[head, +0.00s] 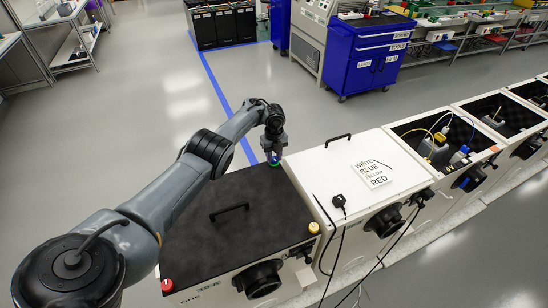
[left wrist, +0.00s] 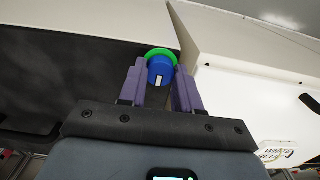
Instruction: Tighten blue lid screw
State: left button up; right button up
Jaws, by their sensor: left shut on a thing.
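The blue lid screw (left wrist: 160,72) is a round blue knob with a white mark and a green ring at its base. In the head view the screw (head: 275,162) is at the far right corner of the black lid (head: 215,235). My left gripper (left wrist: 160,84) has its two purple fingers on either side of the blue knob, shut on it. In the head view my left gripper (head: 274,158) points down at that corner and partly hides the screw. My right gripper is in neither view.
A red knob (head: 167,285) and a yellow knob (head: 313,228) sit at other lid corners. A black handle (head: 229,211) rises mid-lid. A white-lidded cabinet (head: 350,180) stands close on the right, with a label and black cables. Open floor (head: 180,90) lies behind.

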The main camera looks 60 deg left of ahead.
aim_at(274, 159)
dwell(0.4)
pick_arm(q)
jog(key=o, duration=1.1)
jog(key=shift+r, duration=0.15)
jog(key=shift+r+p, duration=1.95)
jog(key=shift+r, duration=3.35)
